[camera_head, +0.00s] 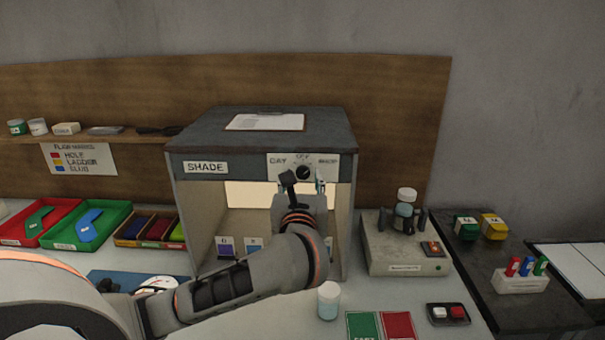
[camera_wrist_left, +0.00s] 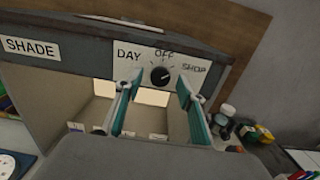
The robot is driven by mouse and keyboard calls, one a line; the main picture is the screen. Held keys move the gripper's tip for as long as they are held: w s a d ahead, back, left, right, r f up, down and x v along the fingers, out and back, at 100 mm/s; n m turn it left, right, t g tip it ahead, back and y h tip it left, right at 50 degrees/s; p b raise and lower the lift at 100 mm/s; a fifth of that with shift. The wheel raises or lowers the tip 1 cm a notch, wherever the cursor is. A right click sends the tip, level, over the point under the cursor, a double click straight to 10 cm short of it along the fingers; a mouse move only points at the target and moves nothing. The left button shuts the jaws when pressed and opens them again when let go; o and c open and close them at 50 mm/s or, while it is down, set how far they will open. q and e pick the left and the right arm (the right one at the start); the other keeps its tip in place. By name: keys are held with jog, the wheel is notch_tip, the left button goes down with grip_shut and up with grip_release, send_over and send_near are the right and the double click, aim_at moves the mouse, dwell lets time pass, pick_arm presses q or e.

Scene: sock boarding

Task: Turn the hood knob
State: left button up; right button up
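The hood knob (camera_head: 303,172) is a small black dial on a white plate marked DAY, OFF and SHOP, on the front top edge of the grey shade hood (camera_head: 256,125). My left gripper (camera_head: 304,181) is in front of the plate, just below the knob in the head view. In the left wrist view its two teal-padded fingers are spread, with the knob (camera_wrist_left: 160,76) showing between and beyond the tips. Nothing is between the fingers, and I see no contact with the knob. The dial's exact setting is too small to tell. My right gripper is not in view.
A clipboard (camera_head: 265,122) lies on the hood. Red (camera_head: 14,233) and green (camera_head: 64,240) trays stand to the left. A grey box with a bottle (camera_head: 405,214) stands to the right. A white-capped jar (camera_head: 328,301) is near my left forearm.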

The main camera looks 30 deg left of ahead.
aim_at(303, 172)
pick_arm(q)
jog(key=shift+x, duration=1.1)
jog(key=c, duration=1.1)
